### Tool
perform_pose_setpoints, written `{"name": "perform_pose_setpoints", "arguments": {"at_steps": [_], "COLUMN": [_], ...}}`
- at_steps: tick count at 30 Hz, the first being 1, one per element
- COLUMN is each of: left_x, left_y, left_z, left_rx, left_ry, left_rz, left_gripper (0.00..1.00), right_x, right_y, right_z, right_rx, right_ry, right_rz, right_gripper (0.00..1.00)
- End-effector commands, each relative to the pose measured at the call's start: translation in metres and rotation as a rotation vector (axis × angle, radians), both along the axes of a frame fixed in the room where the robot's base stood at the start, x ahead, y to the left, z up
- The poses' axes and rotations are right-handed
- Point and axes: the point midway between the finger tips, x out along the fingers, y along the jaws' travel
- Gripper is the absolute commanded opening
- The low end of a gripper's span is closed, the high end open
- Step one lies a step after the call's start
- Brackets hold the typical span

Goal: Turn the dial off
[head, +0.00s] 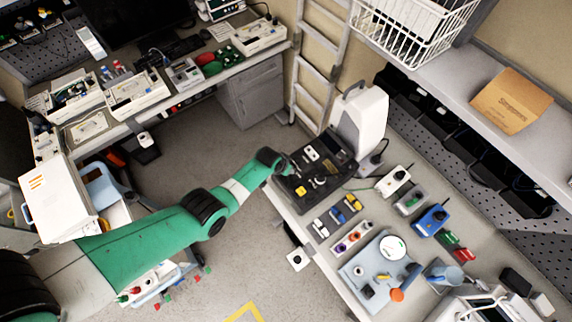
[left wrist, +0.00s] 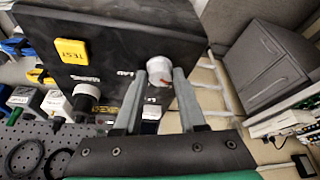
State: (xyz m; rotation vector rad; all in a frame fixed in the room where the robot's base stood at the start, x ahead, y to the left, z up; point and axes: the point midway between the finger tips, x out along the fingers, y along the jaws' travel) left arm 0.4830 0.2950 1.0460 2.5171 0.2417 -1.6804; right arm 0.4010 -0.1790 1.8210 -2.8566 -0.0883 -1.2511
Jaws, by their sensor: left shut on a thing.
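In the left wrist view a round white dial (left wrist: 158,65) with a red mark on its face sits on a black panel (left wrist: 120,30). My left gripper (left wrist: 160,76) has one grey finger on each side of the dial and is shut on it. In the head view my left arm reaches in from the left, and its gripper (head: 283,167) is at the left edge of the black panel (head: 322,178). The dial is too small to make out there. My right gripper is not in view.
The panel also has a yellow TEST button (left wrist: 71,51) and a black knob (left wrist: 86,91). A white upright unit (head: 360,118) stands behind the panel. A ladder (head: 318,65) stands behind.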

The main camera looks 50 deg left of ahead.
Motion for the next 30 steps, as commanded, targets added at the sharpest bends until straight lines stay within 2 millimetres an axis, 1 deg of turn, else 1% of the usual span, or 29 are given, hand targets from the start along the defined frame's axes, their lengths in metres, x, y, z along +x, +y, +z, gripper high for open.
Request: {"name": "perform_pose_setpoints", "arguments": {"at_steps": [9,21,22,26,30], "left_x": [-0.0005,-0.0008,-0.0008,-0.0005,-0.0004], "left_y": [-0.0008,-0.0006,-0.0006,-0.0006,-0.0006], "left_z": [-0.0011,-0.0012,-0.0012,-0.0010,-0.0007], "left_rx": [-0.001,-0.002,-0.002,-0.001,-0.001], "left_ry": [0.002,0.003,0.003,0.002,0.002], "left_rz": [0.082,0.089,0.089,0.088,0.088], "left_gripper": [0.00,0.00,0.46,0.69,0.70], "right_x": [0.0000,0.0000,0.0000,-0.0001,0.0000], "right_y": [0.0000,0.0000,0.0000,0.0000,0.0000], "right_z": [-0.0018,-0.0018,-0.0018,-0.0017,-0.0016], "right_rx": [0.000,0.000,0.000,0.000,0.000], "right_ry": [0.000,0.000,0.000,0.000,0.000], "right_rz": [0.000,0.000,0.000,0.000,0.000], "right_gripper": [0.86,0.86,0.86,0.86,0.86]}}
